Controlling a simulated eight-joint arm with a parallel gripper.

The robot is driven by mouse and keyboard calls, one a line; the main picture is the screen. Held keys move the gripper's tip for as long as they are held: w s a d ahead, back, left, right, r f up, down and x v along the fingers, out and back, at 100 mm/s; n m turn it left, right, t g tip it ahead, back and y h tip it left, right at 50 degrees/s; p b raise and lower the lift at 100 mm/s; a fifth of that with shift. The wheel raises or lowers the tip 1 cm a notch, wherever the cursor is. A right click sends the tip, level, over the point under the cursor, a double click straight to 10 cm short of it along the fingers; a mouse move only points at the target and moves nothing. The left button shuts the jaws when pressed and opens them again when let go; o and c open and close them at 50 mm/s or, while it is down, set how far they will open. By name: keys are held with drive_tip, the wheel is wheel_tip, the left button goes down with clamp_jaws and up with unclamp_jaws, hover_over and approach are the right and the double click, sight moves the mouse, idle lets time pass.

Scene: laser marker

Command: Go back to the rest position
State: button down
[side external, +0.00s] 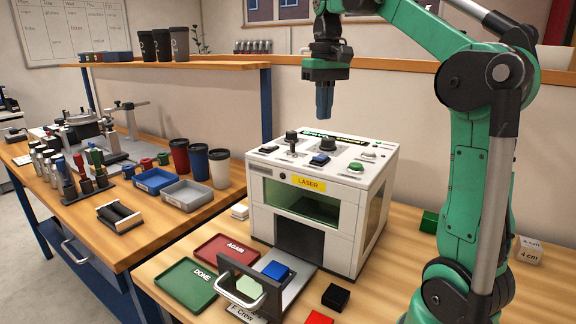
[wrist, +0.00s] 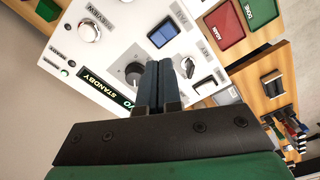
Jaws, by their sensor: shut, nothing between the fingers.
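My gripper (side external: 324,102) hangs above the white laser marker (side external: 318,205) in the side external view, fingers pointing down. Its blue-grey fingers are together and empty. In the wrist view my gripper (wrist: 157,68) is over the machine's top panel (wrist: 122,32), with the fingertips in front of the knobs and buttons. The fingers look clear of the panel in the side external view. A display on the panel reads STANDBY (wrist: 97,88).
A red AGAIN tray (side external: 228,251) and a green DONE tray (side external: 187,285) lie front left of the machine. A blue block (side external: 276,270) and a pale green piece (side external: 249,287) sit by its front. A wooden shelf (side external: 400,65) runs behind. Air around the gripper is clear.

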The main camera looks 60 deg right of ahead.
drive_tip(key=a+f+n+t, duration=0.6)
drive_tip(key=a+f+t, duration=0.1)
drive_tip(key=a+f, duration=0.9)
drive_tip(key=shift+a, duration=1.05)
drive_tip(key=shift+s+f, duration=0.1)
